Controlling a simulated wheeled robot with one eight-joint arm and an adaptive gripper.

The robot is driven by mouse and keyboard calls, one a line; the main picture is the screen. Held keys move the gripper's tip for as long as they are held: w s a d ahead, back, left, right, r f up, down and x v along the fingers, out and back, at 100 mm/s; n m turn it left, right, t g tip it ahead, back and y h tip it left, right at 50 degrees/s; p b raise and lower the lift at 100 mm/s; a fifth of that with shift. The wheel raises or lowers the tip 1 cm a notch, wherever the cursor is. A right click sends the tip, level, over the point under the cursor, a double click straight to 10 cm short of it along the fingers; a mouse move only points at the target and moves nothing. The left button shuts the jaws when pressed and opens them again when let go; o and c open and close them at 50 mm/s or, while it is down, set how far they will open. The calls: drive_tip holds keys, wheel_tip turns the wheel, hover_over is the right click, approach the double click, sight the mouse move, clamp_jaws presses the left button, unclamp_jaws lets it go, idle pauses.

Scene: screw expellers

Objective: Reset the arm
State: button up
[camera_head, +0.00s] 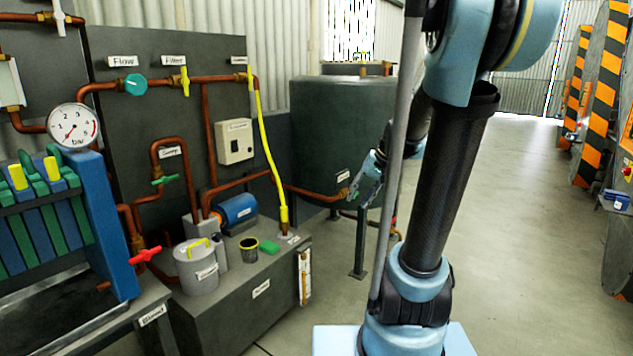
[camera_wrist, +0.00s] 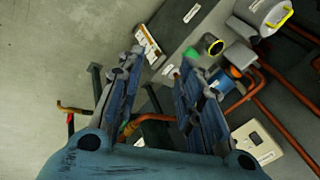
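My arm rises on the right of the head view and folds over, with its far end beyond the upright link. My gripper (camera_head: 366,182) shows small at that end, in front of the dark green tank (camera_head: 335,120) and near the copper pipe at its base. In the wrist view my gripper (camera_wrist: 160,62) has its two blue-grey fingers spread apart, with nothing held between them. The gap shows floor and part of the grey bench (camera_wrist: 178,38). Part of the wrist is hidden behind my arm in the head view.
Copper pipes and a pressure gauge (camera_head: 73,125) stand left. Striped machines (camera_head: 597,100) line the right; the floor between is clear.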

drive_tip(key=s+d+f+h, duration=0.1)
drive_tip(key=s+f, duration=0.2)
drive_tip(key=s, duration=0.4)
drive_tip(key=s+d+f+n+h, duration=0.1)
drive_tip(key=s+d+f+h, duration=0.1)
drive_tip(key=s, duration=0.6)
drive_tip(key=s+d+f+n+h, duration=0.1)
drive_tip(key=s+d+f, duration=0.1)
drive_tip(key=s+f, duration=0.2)
drive_tip(key=s, duration=0.3)
drive_tip(key=shift+s+g, duration=0.2)
drive_tip(key=shift+g, duration=0.2)
drive_tip(key=shift+w+f, duration=0.2)
drive_tip(key=shift+w, duration=0.25)
drive_tip(key=shift+a, duration=0.15)
